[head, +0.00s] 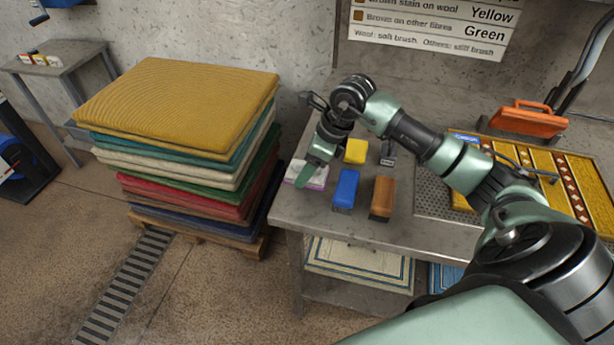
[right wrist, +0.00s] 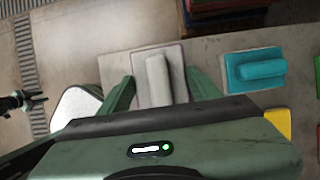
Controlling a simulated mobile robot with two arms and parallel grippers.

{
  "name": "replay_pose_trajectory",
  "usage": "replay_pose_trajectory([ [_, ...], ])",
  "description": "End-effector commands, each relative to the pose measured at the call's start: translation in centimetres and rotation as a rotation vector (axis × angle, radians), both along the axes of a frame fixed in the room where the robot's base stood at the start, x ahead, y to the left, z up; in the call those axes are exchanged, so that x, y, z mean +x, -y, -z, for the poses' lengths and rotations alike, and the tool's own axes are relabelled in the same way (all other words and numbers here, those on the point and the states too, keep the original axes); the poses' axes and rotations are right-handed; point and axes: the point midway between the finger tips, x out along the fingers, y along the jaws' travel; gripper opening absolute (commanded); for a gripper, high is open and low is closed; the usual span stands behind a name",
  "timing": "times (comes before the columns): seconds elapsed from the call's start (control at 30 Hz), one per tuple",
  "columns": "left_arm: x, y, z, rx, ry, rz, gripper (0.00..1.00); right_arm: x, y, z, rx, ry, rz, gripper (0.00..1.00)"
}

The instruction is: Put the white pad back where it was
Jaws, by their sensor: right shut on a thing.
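The white pad (right wrist: 158,80), with a pale bar handle and a thin purplish edge, sits between the two green fingers of my right gripper (right wrist: 162,92) in the right wrist view. In the head view my right gripper (head: 312,178) is over the table's near left corner, shut on the pad. Part of the white pad (head: 318,178) shows there, partly covered by a finger. It lies level, at or just above the tabletop; I cannot tell whether it touches. A teal pad (right wrist: 255,69) lies apart to its right in the right wrist view.
The grey table (head: 300,215) also holds a yellow block (head: 355,150), a blue block (head: 346,188) and an orange-brown block (head: 382,197) close by. A tall stack of folded rugs (head: 180,105) stands left of the table. A patterned rug (head: 560,175) lies at the right.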

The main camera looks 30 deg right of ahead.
Motion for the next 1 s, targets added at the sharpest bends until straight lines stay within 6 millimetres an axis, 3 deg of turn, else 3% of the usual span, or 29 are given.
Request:
replay_pose_trajectory([
  [0.33, 0.0, 0.0, -0.8, 0.000, 0.001, 0.001, 0.36, -0.1, -0.1, 4.2, 0.002, -0.003, 0.001, 0.27],
  [0.67, 0.1, 0.1, -0.4, -0.001, 0.002, 0.002, 0.36, 0.0, 0.0, 4.6, 0.000, 0.000, 0.000, 0.27],
  [0.7, 0.1, 0.1, -0.5, -0.001, 0.002, 0.002, 0.36, 0.0, 0.0, 4.6, 0.001, -0.001, 0.000, 0.69],
  [0.77, 0.1, 0.1, -0.5, -0.001, 0.002, 0.002, 0.36, 0.0, 0.0, 4.5, 0.001, -0.001, 0.000, 0.85],
  [1.0, 0.1, 0.1, -0.6, -0.001, 0.002, 0.002, 0.36, 0.0, 0.0, 4.5, 0.000, -0.001, 0.000, 0.85],
])
